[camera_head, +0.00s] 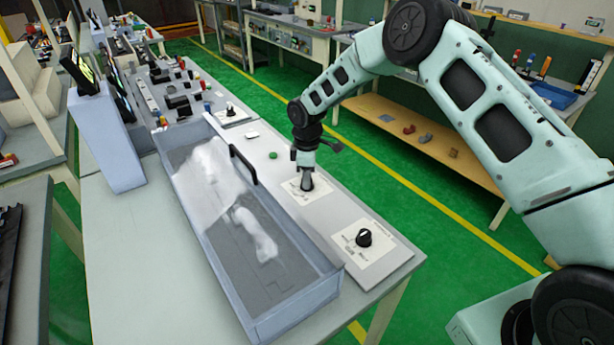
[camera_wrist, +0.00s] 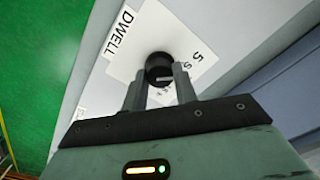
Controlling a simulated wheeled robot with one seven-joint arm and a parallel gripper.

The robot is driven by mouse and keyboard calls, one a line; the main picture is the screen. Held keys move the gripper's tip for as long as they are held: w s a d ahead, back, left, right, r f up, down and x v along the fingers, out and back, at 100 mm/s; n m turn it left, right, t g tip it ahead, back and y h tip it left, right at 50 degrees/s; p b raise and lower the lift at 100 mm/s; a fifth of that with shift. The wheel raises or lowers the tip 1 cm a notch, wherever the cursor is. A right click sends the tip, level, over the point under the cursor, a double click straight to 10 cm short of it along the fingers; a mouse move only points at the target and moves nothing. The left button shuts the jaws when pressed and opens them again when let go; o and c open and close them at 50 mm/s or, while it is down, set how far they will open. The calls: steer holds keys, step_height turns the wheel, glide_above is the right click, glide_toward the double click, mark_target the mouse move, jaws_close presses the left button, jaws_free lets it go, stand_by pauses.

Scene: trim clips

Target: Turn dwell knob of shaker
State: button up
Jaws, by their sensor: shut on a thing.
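The dwell knob is a black round knob (camera_wrist: 158,68) on a white label plate that reads DWELL (camera_wrist: 130,60) in the wrist view. My gripper (camera_wrist: 160,82) is shut on the knob, with one grey finger on each side of it. In the head view my gripper (camera_head: 306,182) points down at a white label plate (camera_head: 296,194) on the shaker's grey panel, and it hides the knob there. The shaker (camera_head: 262,250) is a long pale tray with a clear cover and a black handle (camera_head: 244,164).
A second black knob (camera_head: 364,238) sits on its own label plate nearer the panel's front end. Another knob (camera_head: 230,112) is at the far end. A green button (camera_head: 273,155) lies between. A pale screen stand (camera_head: 104,140) rises at the left.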

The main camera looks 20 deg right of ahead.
steer(key=m+b, duration=0.2)
steer(key=m, duration=0.1)
steer(key=shift+m+b, duration=0.3)
steer(key=shift+m, duration=0.1)
steer(key=m+b, duration=0.2)
steer(key=m, duration=0.2)
steer(key=shift+m, duration=0.4)
steer(key=shift+r, duration=0.1)
steer(key=o, duration=1)
steer(key=shift+c, duration=0.2)
step_height(320, 180, up, 17)
steer(key=b, duration=0.3)
steer(key=shift+r, duration=0.2)
